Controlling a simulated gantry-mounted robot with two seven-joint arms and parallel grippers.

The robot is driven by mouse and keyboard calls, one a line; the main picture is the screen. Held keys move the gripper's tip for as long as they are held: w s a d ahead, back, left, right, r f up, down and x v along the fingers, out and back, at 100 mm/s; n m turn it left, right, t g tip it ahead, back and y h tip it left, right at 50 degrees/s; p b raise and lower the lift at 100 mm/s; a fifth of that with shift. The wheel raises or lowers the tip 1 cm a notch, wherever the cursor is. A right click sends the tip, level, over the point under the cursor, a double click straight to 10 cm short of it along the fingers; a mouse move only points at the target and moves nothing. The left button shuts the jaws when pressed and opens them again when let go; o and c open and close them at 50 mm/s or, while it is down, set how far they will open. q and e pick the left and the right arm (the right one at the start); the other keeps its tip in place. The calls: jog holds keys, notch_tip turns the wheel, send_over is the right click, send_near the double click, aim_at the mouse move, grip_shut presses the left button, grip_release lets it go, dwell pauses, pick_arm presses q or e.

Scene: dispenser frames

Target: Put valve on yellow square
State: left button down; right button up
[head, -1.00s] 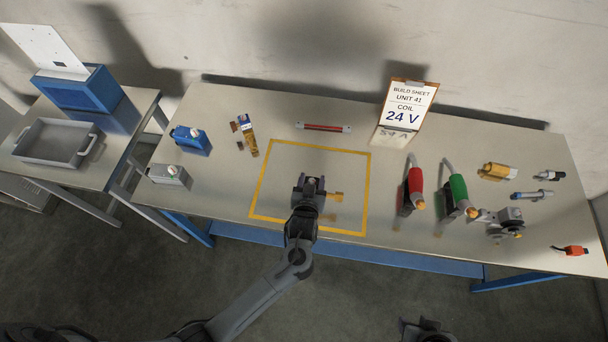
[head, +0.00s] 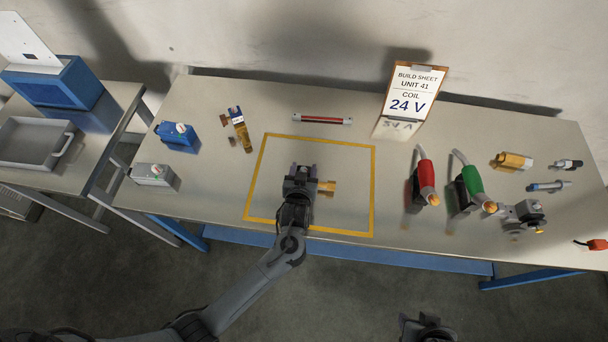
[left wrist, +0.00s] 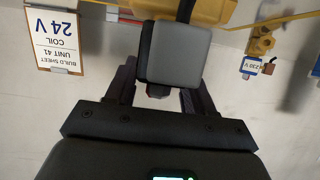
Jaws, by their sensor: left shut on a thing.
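The yellow square (head: 374,190) is an outline on the table, in the middle of the head view. My left gripper (head: 301,172) is over the inside of the square, shut on the valve. The valve's brass-yellow body (head: 327,187) sticks out to the right of the fingers in the head view. In the left wrist view, the fingers grip the valve at a grey block (left wrist: 174,55), with its yellow body (left wrist: 195,10) beyond. Whether the valve touches the table is hidden. My right gripper (head: 427,328) is partly in view at the bottom edge; its jaws are unclear.
A brass piece with a blue-and-white labelled part (head: 240,130) stands left of the square. Blue (head: 178,136) and grey boxes (head: 153,174) stand farther left. A red-black bar (head: 321,119) lies behind. Red (head: 427,180) and green tools (head: 471,182) and the 24 V sheet (head: 411,95) are right.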

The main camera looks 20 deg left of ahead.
pick_arm(q)
jog(key=shift+f, duration=0.3)
pick_arm(e)
jog(key=shift+f, duration=0.5)
pick_arm(q)
jog(key=shift+f, duration=0.15)
jog(key=shift+c, duration=2)
grip_release()
jog(key=shift+f, duration=0.1)
